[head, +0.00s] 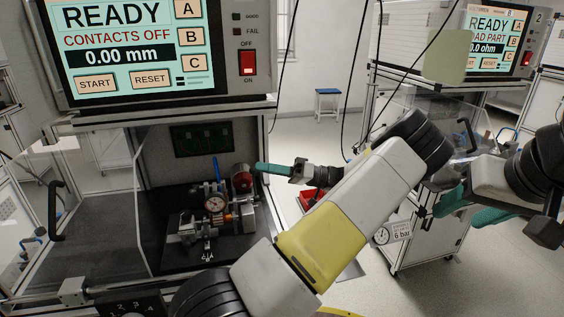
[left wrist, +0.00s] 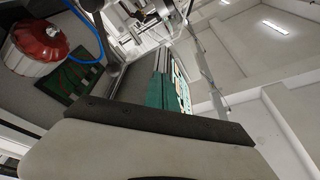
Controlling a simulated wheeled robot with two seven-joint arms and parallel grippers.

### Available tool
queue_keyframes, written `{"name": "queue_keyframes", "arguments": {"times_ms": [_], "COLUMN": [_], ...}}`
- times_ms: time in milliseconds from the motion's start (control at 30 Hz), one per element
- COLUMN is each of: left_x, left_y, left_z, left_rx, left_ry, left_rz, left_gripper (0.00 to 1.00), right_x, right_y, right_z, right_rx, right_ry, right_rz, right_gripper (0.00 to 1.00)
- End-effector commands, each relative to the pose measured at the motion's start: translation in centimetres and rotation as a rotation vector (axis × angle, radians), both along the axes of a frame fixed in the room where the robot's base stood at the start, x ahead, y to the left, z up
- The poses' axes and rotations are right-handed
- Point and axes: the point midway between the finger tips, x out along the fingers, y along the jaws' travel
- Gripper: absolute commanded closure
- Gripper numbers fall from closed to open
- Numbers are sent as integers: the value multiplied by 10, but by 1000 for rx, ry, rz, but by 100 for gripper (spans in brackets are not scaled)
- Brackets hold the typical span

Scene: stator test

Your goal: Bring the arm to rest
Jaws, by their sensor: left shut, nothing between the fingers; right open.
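My left gripper (head: 262,169) has teal fingers, closed together and empty, pointing left at the right edge of the open test cell. Its arm, with a yellow band, crosses the middle of the head view. The closed teal fingers also show in the left wrist view (left wrist: 163,88). My right gripper (head: 462,208) is at the right of the head view, its teal fingers apart and empty, in front of the second station. No gripper holds anything.
The cell holds a fixture with a dial gauge (head: 215,203) and a red-ended cylindrical part (head: 242,178). A tester (head: 160,45) reading READY, CONTACTS OFF stands above. A second tester (head: 496,40) is at upper right. Hanging black cables and the cell frame are near my left arm.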

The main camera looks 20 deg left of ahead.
Motion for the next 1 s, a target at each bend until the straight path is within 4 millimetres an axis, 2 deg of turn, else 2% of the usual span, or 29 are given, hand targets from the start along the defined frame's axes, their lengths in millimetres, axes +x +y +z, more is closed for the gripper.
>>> {"name": "queue_keyframes", "arguments": {"times_ms": [667, 767, 900, 1000], "left_x": [-2, -14, -43, -64], "left_y": [3, 12, 23, 22], "left_z": [-4, -8, -21, -31], "left_rx": [-30, -144, -443, -688], "left_ry": [5, 25, 76, 111], "left_rz": [15, 57, 127, 145], "left_gripper": [100, 100, 100, 100], "right_x": [0, 0, 0, 0], "right_y": [0, 0, 0, 0], "right_z": [0, 0, 0, 0], "right_rx": [0, 0, 0, 0], "right_ry": [0, 0, 0, 0], "right_rz": [0, 0, 0, 0], "right_gripper": [49, 49, 49, 49]}}
